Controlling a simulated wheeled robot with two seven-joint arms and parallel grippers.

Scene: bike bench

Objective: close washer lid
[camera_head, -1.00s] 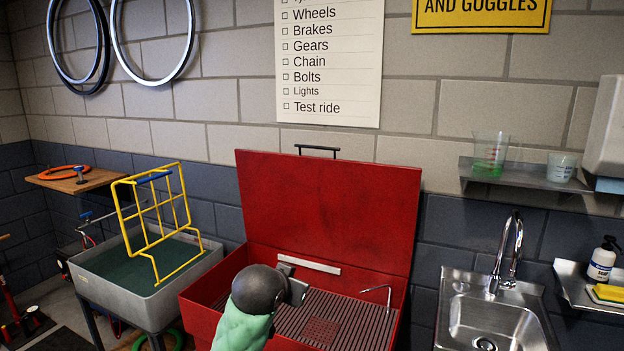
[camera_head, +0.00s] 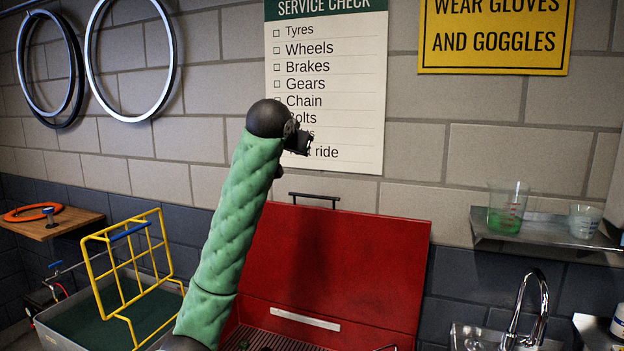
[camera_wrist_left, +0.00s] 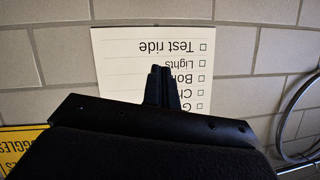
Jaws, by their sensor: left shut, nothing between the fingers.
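The red parts washer has its lid (camera_head: 335,255) standing open, upright against the wall behind it. A dark handle (camera_head: 314,197) sits on the lid's top edge, and a pale strip (camera_head: 305,318) shows low on the lid. The grated basin (camera_head: 262,338) is only partly in view at the bottom. My left arm rises in front of the lid's left side. My left gripper (camera_head: 298,140) is above the handle, apart from it, in front of the wall checklist. In the left wrist view its fingers (camera_wrist_left: 161,88) are together and empty. My right gripper is not in view.
A grey tub (camera_head: 60,335) with a yellow rack (camera_head: 120,285) stands left of the washer. A steel shelf with beakers (camera_head: 507,205) is on the wall at the right, above a sink tap (camera_head: 525,310). The wall with the checklist (camera_head: 325,80) is close behind the gripper.

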